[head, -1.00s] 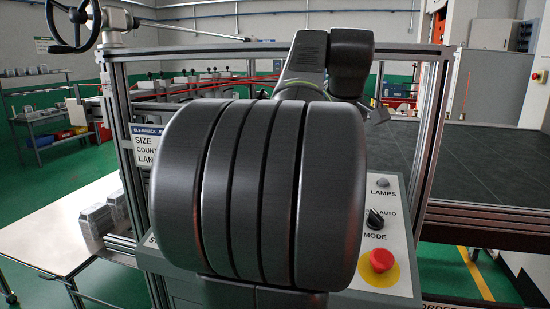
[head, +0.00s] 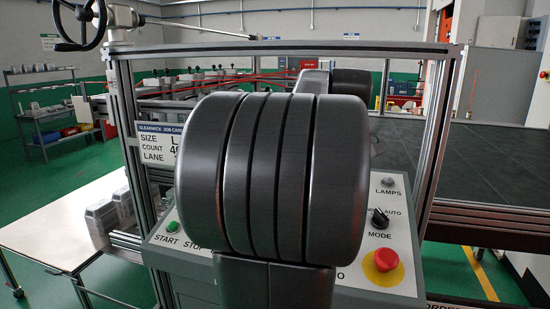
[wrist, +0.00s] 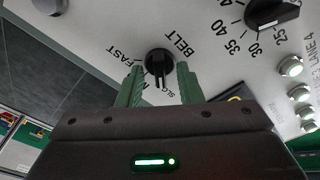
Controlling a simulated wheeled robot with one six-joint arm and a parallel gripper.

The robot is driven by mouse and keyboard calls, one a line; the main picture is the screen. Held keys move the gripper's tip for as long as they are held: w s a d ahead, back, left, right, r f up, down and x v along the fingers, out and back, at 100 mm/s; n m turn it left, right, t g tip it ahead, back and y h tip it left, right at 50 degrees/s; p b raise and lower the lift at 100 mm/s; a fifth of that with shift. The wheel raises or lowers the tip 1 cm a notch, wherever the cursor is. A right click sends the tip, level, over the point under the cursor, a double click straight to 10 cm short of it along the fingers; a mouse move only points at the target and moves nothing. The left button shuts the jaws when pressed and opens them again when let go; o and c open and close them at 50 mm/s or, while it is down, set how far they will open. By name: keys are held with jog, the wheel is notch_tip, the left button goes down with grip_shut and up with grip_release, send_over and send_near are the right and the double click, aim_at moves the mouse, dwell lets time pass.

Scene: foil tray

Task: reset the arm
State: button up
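My gripper (wrist: 158,84) shows in the wrist view with its two green fingers apart and nothing held between them. A black belt knob (wrist: 159,62), with FAST and SLOW marks round it, appears just beyond and between the fingertips, with gaps on both sides. I cannot tell how far off it is. In the head view my large dark arm link fills the middle and the gripper is hidden behind it.
The control panel (head: 330,279) carries an emergency stop (head: 382,265), a mode knob (head: 379,218) and a green start button (head: 172,227). A numbered dial (wrist: 272,12) and several lit lamps lie right in the wrist view. A white table (head: 60,232) stands left.

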jog(key=v, duration=1.3)
jog(key=x, duration=1.3)
jog(key=shift+w+f, duration=0.1)
jog(key=shift+f, duration=0.15)
jog(key=m+b, duration=0.4)
jog(key=m, duration=0.1)
jog(key=shift+m+h, duration=0.3)
jog(key=m+b, duration=0.3)
jog(key=m, duration=0.1)
jog(key=shift+a+m+b, duration=0.1)
jog(key=shift+m+b, duration=0.2)
jog(key=p+v, duration=0.2)
jog(key=v, duration=1.1)
jog(key=shift+s+a+r, duration=0.2)
jog(key=shift+a+r, duration=0.05)
jog(key=shift+r, duration=0.05)
